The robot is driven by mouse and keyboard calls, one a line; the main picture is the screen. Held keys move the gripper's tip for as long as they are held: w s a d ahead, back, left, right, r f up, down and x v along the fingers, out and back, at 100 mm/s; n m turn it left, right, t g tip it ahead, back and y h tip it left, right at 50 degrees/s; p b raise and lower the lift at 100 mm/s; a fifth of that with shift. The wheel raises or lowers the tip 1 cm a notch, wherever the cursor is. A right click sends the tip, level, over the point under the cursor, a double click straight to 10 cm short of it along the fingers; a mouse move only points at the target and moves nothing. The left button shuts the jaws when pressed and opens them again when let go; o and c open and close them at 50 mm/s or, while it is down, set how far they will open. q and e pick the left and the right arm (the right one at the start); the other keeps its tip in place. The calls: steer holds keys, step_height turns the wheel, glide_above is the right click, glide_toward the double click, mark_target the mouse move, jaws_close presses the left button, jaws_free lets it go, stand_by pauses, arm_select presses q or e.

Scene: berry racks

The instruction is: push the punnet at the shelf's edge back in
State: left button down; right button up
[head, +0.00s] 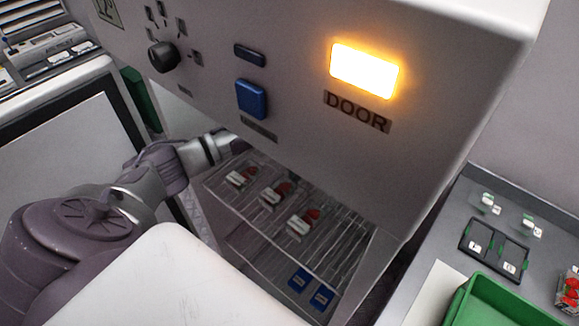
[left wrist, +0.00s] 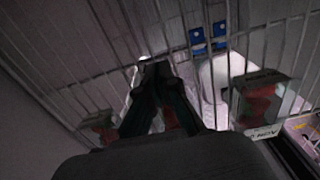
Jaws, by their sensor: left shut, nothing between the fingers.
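Three punnets of red berries with white labels stand on a wire shelf (head: 225,197) inside the cabinet: a left one (head: 240,178), a middle one (head: 272,196) and a right one (head: 302,223). I cannot tell surely which one sits at the shelf's edge. My left arm reaches in under the panel from the left, and its gripper is hidden there in the head view. In the left wrist view my left gripper (left wrist: 157,75) is shut and empty over the wire bars. One punnet (left wrist: 262,103) stands to its right, another (left wrist: 100,125) to its left; red shows behind the fingers.
The cabinet's front panel (head: 300,120), with a lit DOOR lamp (head: 364,70), hangs over the shelf. Two blue items (head: 298,279) lie lower down. At the right, a grey counter (head: 470,200) carries a green tray (head: 500,305) and a black holder (head: 494,249).

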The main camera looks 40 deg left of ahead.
mark_target(278, 194)
arm_select(q)
steer(key=shift+s+r, duration=0.1)
steer(key=shift+s, duration=0.2)
steer(key=shift+s+a, duration=0.1)
steer(key=shift+s, duration=1.05)
steer(key=shift+w, duration=0.1)
